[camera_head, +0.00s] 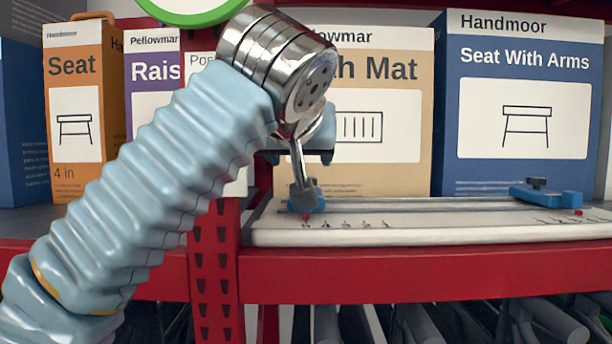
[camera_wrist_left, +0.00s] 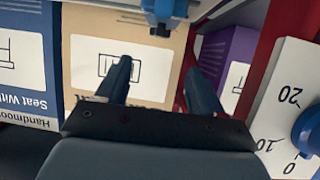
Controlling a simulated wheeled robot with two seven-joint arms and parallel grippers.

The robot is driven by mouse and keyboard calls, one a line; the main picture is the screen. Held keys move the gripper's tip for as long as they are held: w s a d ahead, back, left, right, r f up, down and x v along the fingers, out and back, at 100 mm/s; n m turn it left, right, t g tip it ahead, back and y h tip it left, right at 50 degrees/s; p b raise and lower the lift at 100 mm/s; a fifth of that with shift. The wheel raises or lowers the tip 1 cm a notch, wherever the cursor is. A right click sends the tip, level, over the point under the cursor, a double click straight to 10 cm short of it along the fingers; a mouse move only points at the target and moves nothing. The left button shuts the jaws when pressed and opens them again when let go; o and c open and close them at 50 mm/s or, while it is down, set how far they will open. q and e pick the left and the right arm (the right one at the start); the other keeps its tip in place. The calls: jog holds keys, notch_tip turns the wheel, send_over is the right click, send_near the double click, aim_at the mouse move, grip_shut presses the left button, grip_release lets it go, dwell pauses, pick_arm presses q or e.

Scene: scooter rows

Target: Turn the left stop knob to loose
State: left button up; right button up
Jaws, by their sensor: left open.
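The left stop (camera_head: 293,207) is a small blue block on the white rail in the head view, partly covered by my left wrist parts. In the left wrist view, which is upside down, the left stop (camera_wrist_left: 165,8) is cut off by the top edge. Its dark knob (camera_wrist_left: 160,31) sticks out towards my fingers. My left gripper (camera_wrist_left: 159,66) is open and empty, its two dark fingers apart. The knob lies beyond the fingertips in that picture, not between them. My right gripper is not in view.
A second blue stop (camera_head: 545,194) with a dark knob sits at the rail's right. The white rail (camera_head: 430,235) lies along the red shelf edge (camera_head: 430,275). Boxes stand behind. A white scale panel (camera_wrist_left: 285,105) with a blue part stands beside the red post (camera_head: 213,270).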

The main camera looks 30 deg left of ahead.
pick_arm(q)
jog(key=x, duration=1.2)
jog(key=shift+f, duration=0.15)
jog(key=shift+c, duration=0.4)
jog(key=c, duration=1)
